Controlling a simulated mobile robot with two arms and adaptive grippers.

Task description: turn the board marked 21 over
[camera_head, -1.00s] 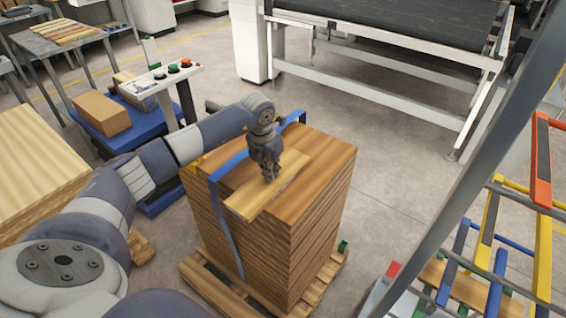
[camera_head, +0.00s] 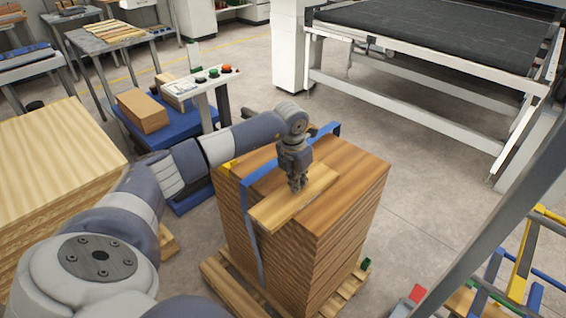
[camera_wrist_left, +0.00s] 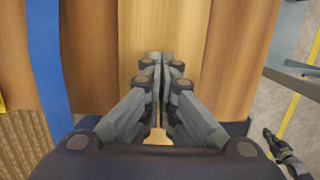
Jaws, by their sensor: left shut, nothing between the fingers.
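A light wooden board (camera_head: 272,213) lies across the top of a tall stack of brown boards (camera_head: 350,180), its near end at the stack's front edge. I can read no number on it. My left gripper (camera_head: 297,188) points down at the light board's upper face, fingers shut and empty. In the left wrist view the shut fingertips (camera_wrist_left: 161,57) are over the light board (camera_wrist_left: 190,30); whether they touch it I cannot tell.
A blue strap (camera_head: 253,200) runs over the stack's left part. The stack stands on a wooden pallet (camera_head: 222,280). A pale board stack (camera_head: 45,150) is at left, a control panel (camera_head: 205,82) behind, a conveyor (camera_head: 430,35) at back right.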

